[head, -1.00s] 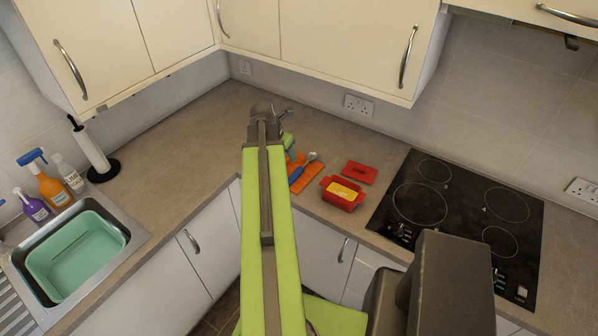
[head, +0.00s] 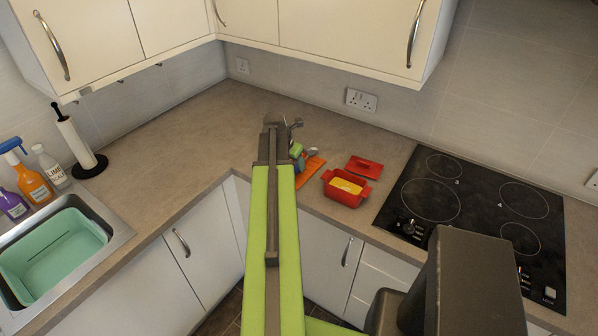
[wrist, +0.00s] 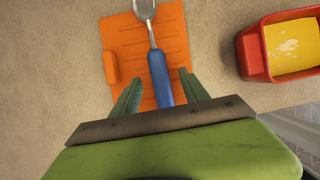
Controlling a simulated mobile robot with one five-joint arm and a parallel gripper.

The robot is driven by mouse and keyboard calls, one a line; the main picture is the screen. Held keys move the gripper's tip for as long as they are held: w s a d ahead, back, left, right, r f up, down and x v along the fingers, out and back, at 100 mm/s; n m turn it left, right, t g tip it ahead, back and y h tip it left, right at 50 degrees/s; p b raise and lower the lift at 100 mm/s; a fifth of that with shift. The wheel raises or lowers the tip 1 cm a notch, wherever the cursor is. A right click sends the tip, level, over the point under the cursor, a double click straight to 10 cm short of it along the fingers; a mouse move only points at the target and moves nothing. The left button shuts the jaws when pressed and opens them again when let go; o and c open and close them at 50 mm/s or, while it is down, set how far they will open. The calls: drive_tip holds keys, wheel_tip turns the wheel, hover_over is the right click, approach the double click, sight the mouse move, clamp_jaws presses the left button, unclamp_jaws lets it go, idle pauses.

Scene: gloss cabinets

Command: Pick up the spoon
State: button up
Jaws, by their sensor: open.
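The spoon (wrist: 160,75) has a blue handle and a grey metal bowl. It lies on an orange ridged mat (wrist: 120,40) on the counter. In the wrist view its handle runs between the two green fingers of my open gripper (wrist: 161,72), with the bowl beyond the tips at the top edge. I cannot tell how far the fingers are above the mat. In the head view the spoon's bowl (head: 312,150) shows just right of my gripper (head: 298,153). Most of its handle is hidden there.
A red dish (head: 345,190) with yellow contents stands right of the mat, its red lid (head: 364,166) behind it. A black hob (head: 470,205) lies further right. A sink (head: 55,255), bottles and a paper-towel holder (head: 80,145) are left. The counter's back corner is clear.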

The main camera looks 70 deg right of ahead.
sight(295, 167)
drive_tip(key=shift+b+x, duration=0.55)
drive_tip(key=shift+x, duration=0.8)
drive_tip(key=shift+f, duration=0.2)
clamp_jaws()
